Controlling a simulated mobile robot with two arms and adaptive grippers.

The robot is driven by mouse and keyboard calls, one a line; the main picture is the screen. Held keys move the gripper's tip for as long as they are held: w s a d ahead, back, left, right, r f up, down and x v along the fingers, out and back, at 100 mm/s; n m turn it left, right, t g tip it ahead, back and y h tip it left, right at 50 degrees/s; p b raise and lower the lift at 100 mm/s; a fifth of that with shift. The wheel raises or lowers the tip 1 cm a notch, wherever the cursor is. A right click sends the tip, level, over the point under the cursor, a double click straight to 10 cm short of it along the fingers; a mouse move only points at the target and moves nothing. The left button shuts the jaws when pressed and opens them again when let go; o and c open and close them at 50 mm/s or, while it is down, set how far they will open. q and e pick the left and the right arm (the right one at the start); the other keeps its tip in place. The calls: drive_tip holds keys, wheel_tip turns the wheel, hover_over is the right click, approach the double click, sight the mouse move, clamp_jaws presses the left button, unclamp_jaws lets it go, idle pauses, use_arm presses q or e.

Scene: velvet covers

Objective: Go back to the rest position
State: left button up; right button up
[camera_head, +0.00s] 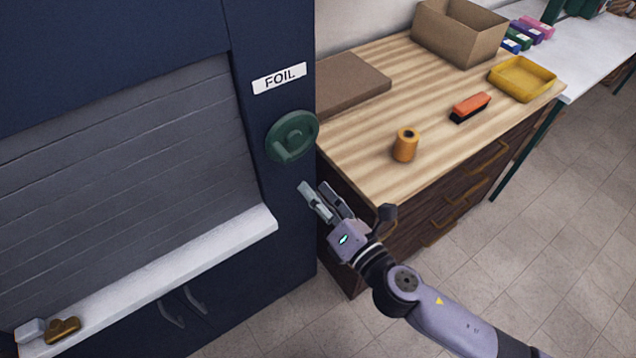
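My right gripper (314,185) is in front of the navy cabinet's right edge, just below the round green knob (292,137). Its two grey fingers stand apart with nothing visible between them, so it is open and empty. The fingertips appear clear of the knob, though their depth from the cabinet is hard to judge. My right arm comes in from the lower right. My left gripper is not in view.
The navy cabinet (284,208) has a grey slatted shutter and a "FOIL" label (279,78). The wooden-topped drawer unit (440,135) beside it holds an orange spool (405,145), a brush (470,107), a yellow tray (547,92) and a cardboard box (445,42). Tiled floor is clear lower right.

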drive_tip(key=w+d+f+m+g+h, duration=0.1)
drive_tip(key=d+f+m+h, duration=0.15)
drive_tip(key=f, duration=0.45)
drive_tip(key=w+d+f+m+g+h, duration=0.1)
drive_tip(key=d+f+m, duration=0.3)
drive_tip(key=f, duration=0.4)
drive_tip(key=w+d+f+m+h, duration=0.2)
drive_tip(key=d+f+m, duration=0.1)
drive_tip(key=f, duration=0.4)
drive_tip(key=s+d+f+m+g+h+b, duration=0.1)
drive_tip(key=s+d+f+m+g+h, duration=0.2)
drive_tip(key=f, duration=0.5)
drive_tip(key=s+d+f+m+g+b, duration=0.1)
drive_tip(key=s+d+f+m, duration=0.35)
drive_tip(key=f, duration=0.35)
drive_tip(key=s+d+f+m+g+h, duration=0.1)
drive_tip(key=s+d+f+m+g, duration=0.15)
drive_tip(key=s+f, duration=0.35)
drive_tip(key=s+d+f+m+g+h, duration=0.1)
drive_tip(key=s+d+f+m, duration=0.25)
drive_tip(key=s+f, duration=0.35)
drive_tip(key=s+f+m+g, duration=0.2)
drive_tip(key=s+f+m, duration=0.1)
drive_tip(key=s, duration=0.7)
drive_tip(key=s+d+f+m+g, duration=0.1)
drive_tip(key=s+f+m, duration=0.3)
drive_tip(key=s, duration=0.7)
drive_tip(key=shift+d+m+g+b, duration=0.3)
drive_tip(key=shift+m+g, duration=0.1)
drive_tip(key=shift+g, duration=0.15)
